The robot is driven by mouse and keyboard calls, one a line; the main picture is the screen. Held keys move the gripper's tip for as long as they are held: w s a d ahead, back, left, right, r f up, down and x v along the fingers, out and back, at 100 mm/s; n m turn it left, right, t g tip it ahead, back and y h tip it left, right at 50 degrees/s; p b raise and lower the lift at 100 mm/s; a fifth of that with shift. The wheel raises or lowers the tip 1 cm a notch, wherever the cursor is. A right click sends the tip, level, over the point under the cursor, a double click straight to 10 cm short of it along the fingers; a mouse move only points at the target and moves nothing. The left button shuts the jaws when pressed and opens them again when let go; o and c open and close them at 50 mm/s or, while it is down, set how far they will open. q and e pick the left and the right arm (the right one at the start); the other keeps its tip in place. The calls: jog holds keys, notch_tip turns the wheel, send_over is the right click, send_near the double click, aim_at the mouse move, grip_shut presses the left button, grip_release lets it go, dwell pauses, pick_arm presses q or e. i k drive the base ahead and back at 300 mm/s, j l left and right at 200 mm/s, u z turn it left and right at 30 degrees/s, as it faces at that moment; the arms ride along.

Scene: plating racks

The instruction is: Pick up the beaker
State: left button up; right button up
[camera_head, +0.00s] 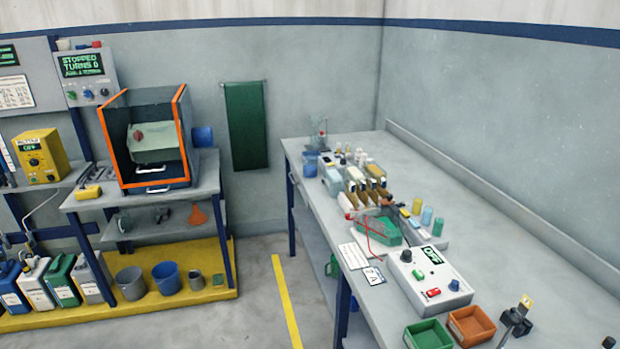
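No vessel is clearly identifiable as the beaker at this distance. A clear glass-like item (319,132) stands at the far end of the right bench, and its exact shape is too small to tell. A blue cup-like container (310,163) stands in front of it. Neither of my grippers shows in the head view, so nothing is seen held.
The right bench (545,265) carries several bottles, a white control box (430,277), a green bin (428,335) and an orange bin (471,326). An orange-framed cabinet (150,140) stands on the left bench. Buckets (166,278) and jugs stand below. Floor between benches is clear.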

aim_at(310, 167)
jog(key=i+j+z, duration=0.2)
jog(key=i+j, duration=0.2)
jog(key=j, duration=0.25)
jog(key=i+j, duration=0.2)
jog(key=j, duration=0.2)
jog(key=l+z, duration=0.05)
